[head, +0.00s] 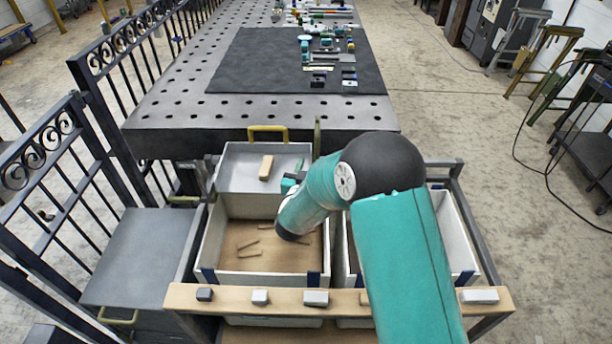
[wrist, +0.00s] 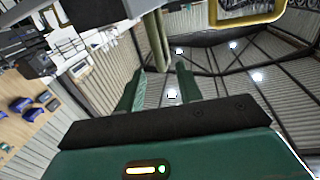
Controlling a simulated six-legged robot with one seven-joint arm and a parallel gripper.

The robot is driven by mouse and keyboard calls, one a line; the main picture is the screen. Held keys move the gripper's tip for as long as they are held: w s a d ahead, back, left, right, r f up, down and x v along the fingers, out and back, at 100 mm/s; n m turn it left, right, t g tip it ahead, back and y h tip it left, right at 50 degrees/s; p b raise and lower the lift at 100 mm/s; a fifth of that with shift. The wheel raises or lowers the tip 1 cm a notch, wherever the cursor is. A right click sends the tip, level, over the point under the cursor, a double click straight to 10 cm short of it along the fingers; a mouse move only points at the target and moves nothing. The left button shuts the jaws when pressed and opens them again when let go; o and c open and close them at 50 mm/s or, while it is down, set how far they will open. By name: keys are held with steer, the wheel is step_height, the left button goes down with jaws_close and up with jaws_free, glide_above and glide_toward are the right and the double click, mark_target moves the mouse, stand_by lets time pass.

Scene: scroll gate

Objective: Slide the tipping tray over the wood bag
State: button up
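The tipping tray (head: 238,178) is a shallow grey-white tray with a yellow handle (head: 268,129). An olive upright bar (head: 317,137) stands by the tray's right side; an olive bar (wrist: 153,40) also shows in the wrist view. My gripper (wrist: 160,75) has its fingers apart, with the bar's end appearing between the tips and gaps beside it. My arm hides part of the tray's right side.
A second white bin (head: 455,235) is partly hidden behind my arm. A wooden rail (head: 380,299) with several small blocks crosses the front. A perforated metal table (head: 170,105) stands behind, a dark iron fence (head: 110,75) at left.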

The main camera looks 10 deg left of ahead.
steer(key=shift+s, duration=2)
steer(key=shift+r, duration=0.1)
